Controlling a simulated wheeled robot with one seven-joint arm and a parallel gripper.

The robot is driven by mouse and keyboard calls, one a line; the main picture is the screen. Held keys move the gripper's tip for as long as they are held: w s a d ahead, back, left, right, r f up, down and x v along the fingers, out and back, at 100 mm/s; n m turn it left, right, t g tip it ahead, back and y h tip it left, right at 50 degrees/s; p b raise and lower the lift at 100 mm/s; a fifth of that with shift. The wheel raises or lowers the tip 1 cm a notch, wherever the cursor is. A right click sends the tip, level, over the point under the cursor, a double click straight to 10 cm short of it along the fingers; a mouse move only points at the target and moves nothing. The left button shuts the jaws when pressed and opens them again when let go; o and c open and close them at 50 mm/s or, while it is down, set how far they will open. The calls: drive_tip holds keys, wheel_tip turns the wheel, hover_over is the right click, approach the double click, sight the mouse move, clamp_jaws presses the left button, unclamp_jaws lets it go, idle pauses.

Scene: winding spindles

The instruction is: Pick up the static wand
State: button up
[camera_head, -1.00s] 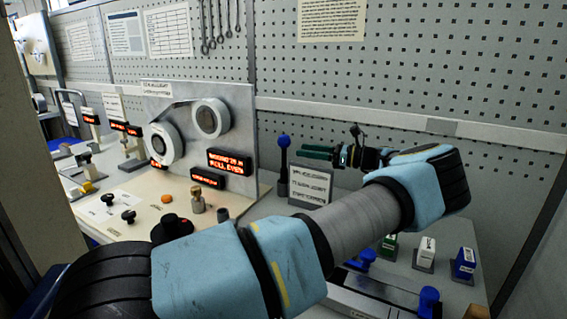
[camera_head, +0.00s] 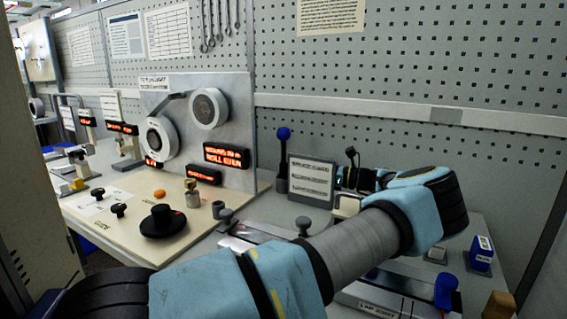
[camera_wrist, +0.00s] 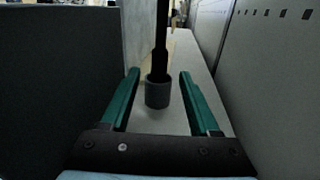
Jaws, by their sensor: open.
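The static wand (camera_head: 283,160) is a dark upright rod with a blue ball on top, standing left of a grey sign plate. In the wrist view, a black rod (camera_wrist: 161,40), which appears to be the wand, rises from a grey cup (camera_wrist: 158,93). My gripper (camera_wrist: 160,72) is open, with one green finger on each side of the rod and cup and clear gaps on both sides. In the head view, the gripper's fingers are hidden behind the sign plate. The wand's ball is outside the wrist view.
The sign plate (camera_head: 311,180) stands close beside the gripper. The pegboard wall (camera_head: 420,70) is behind it. The winding stand (camera_head: 235,125) with rolls and red displays is left of the wand. A blue-topped block (camera_head: 481,252) stands on the bench at right.

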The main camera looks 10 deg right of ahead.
sight(283, 160)
drive_tip(key=p+x, duration=0.2)
drive_tip(key=x, duration=0.8)
drive_tip(key=shift+r+p, duration=0.15)
drive_tip(key=shift+p, duration=0.25)
drive_tip(key=shift+c, duration=0.3)
clamp_jaws()
